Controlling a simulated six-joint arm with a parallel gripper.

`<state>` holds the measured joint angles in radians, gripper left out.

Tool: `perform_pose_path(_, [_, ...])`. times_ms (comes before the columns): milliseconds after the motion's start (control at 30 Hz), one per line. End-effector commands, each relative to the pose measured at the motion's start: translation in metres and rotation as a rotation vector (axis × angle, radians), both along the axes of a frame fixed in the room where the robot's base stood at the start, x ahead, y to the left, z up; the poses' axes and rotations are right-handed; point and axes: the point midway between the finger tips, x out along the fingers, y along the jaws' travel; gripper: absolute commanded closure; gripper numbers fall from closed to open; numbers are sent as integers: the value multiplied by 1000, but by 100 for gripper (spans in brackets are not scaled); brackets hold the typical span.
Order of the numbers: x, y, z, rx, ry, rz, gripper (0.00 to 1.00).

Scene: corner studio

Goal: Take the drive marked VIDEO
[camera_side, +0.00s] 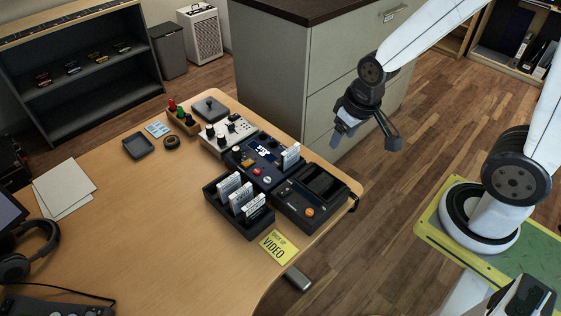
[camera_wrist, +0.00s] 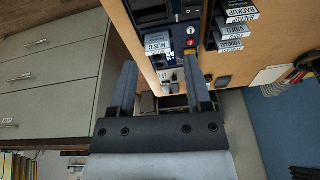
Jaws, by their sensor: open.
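The drive marked VIDEO (camera_wrist: 236,31) is the middle one of three labelled drives in the wrist view, with a BACKUP drive (camera_wrist: 241,14) above it and another drive (camera_wrist: 230,45) below it. In the side view the middle drive (camera_side: 241,198) stands upright in the black rack (camera_side: 247,228) on the desk. A drive marked MUSIC (camera_wrist: 158,43) sits in the dark blue device (camera_side: 263,153). My gripper (camera_side: 367,141) is open and empty, held beyond the desk's right edge, apart from the drives.
A black device with an orange knob (camera_side: 310,212) sits right of the rack. A yellow note reading VIDEO (camera_side: 278,247) lies at the desk edge. A grey mixer (camera_side: 228,134) is behind. The grey cabinet (camera_side: 290,85) stands behind my gripper.

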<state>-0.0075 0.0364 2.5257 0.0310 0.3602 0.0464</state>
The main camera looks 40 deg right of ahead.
Motion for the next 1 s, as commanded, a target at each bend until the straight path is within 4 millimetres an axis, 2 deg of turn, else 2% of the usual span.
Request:
perform_pose_path(267, [40, 21, -15, 113, 65, -273, 37])
perform_pose_path(467, [75, 45, -35, 215, 140, -544, 37])
perform_pose_path(800, [127, 94, -82, 363, 296, -1003, 37])
perform_pose_path(1000, [149, 123, -113, 427, 397, -1254, 37])
